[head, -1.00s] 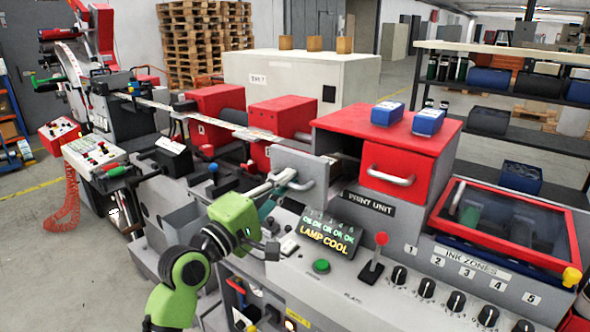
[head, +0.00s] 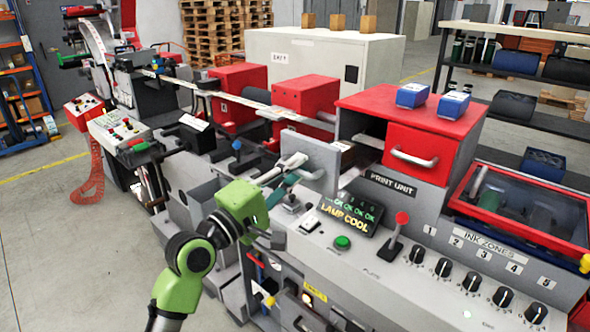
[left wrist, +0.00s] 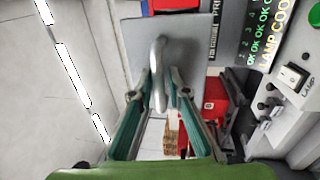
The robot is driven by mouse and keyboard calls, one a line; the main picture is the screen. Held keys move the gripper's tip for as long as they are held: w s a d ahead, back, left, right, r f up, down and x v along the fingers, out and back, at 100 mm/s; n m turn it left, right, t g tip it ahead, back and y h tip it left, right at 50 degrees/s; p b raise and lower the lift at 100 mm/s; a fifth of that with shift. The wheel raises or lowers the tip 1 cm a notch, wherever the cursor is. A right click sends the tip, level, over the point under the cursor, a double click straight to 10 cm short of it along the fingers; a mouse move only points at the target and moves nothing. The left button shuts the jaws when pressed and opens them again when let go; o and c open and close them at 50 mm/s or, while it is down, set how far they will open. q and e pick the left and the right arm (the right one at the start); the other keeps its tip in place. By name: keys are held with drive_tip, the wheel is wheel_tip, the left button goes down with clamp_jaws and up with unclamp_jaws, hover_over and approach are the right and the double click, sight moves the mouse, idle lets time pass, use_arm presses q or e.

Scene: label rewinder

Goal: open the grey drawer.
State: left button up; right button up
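The grey drawer (head: 300,150) is at the left end of the print unit, its flat front standing out from the housing with a dark gap behind it. Its bar handle is on the front and also shows in the left wrist view (left wrist: 158,65). My left gripper (head: 292,168) reaches the handle from the left. In the left wrist view its two teal fingers (left wrist: 160,92) lie close on either side of the bar, closed on it. The drawer's inside is mostly hidden. My right gripper is not in view.
A red drawer (head: 418,155) with its own handle is just right of the grey one, under a red top with two blue boxes (head: 432,98). A red-knobbed lever (head: 398,230) and the lamp display (head: 347,215) stand below. Open floor (head: 60,230) lies at the left.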

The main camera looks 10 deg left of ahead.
use_arm(q)
drive_tip(key=shift+s+a, duration=0.1)
drive_tip(key=v, duration=1.1)
drive_tip(key=shift+s+a, duration=0.2)
drive_tip(key=shift+s, duration=0.1)
drive_tip(key=shift+f, duration=0.1)
